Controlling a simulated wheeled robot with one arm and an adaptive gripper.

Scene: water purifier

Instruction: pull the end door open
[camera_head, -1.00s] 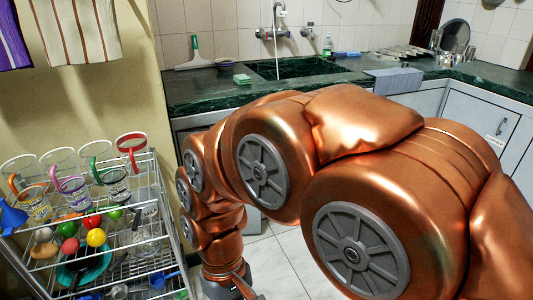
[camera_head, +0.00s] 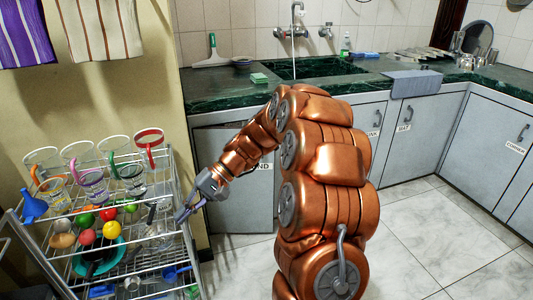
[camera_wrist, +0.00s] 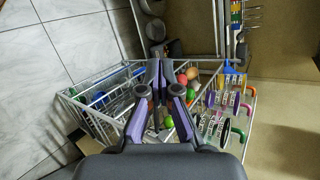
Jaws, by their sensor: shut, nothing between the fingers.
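The end door (camera_head: 243,205) is a grey cabinet door under the left end of the counter in the head view. The end of its label (camera_head: 262,167) shows beside my arm. My arm crosses its upper part, and I cannot make out its handle or tell whether it stands slightly ajar. My gripper (camera_head: 183,214) is left of the door, by the right side of the wire rack, pointing down and left. In the wrist view my gripper (camera_wrist: 160,68) is shut and empty, with the rack behind its fingers. The door is not recognisable there.
The wire rack (camera_head: 165,245) with mugs, coloured balls and utensils stands close to the gripper. The dark green counter (camera_head: 225,95) overhangs the doors. Other labelled doors (camera_head: 410,130) stand to the right. The tiled floor (camera_head: 435,235) at right is clear.

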